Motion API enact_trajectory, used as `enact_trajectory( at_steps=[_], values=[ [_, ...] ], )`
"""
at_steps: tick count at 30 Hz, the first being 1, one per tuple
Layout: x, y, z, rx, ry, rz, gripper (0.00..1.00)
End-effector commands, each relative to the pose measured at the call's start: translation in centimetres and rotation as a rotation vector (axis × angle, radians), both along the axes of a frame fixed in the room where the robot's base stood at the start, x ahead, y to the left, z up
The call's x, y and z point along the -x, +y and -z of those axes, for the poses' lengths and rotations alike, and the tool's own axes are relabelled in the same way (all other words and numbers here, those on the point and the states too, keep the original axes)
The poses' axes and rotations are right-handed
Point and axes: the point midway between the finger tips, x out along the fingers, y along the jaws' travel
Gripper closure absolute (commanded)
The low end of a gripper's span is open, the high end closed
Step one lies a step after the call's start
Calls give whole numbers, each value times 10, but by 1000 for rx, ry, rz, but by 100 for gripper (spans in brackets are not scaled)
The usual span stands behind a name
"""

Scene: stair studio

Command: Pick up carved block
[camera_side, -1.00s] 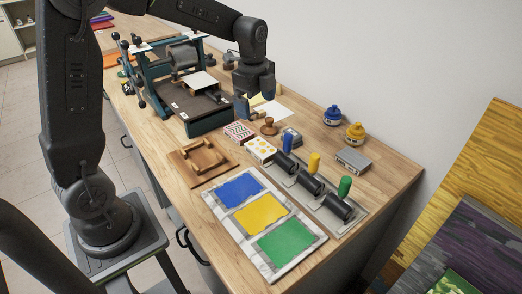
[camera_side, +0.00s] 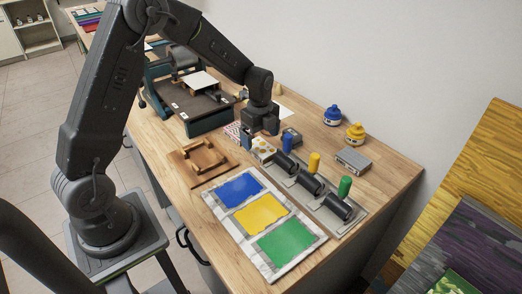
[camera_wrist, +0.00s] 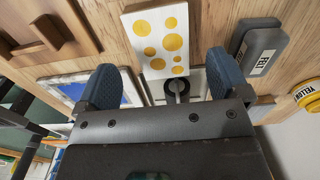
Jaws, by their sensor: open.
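Two patterned blocks lie on the wooden bench: a white one with yellow dots (camera_side: 263,148) and one with a red zigzag pattern (camera_side: 231,129); which is the carved block I cannot tell. My gripper (camera_side: 257,140) is low over the dotted block and partly hides both blocks in the side view. In the wrist view the dotted block (camera_wrist: 157,38) lies ahead of and between the two blue fingers of my gripper (camera_wrist: 162,62), which are apart and empty.
A grey felt block (camera_wrist: 258,48) lies close to the right finger. Rollers with coloured handles (camera_side: 314,162) and a tray of blue, yellow and green ink (camera_side: 214,200) lie in front. A press (camera_side: 200,105) stands behind; a wooden jig (camera_side: 203,158) is left.

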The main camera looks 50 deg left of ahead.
Motion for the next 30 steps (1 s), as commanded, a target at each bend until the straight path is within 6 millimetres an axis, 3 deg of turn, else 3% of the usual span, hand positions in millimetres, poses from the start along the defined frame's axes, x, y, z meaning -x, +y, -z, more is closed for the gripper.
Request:
enact_trajectory(
  at_steps=[7,17,30],
  values=[
    [-1,-2,36,0,4,0,6],
    [-2,-2,42,0,1,0,7],
    [-2,-2,42,0,1,0,49]
  ],
)
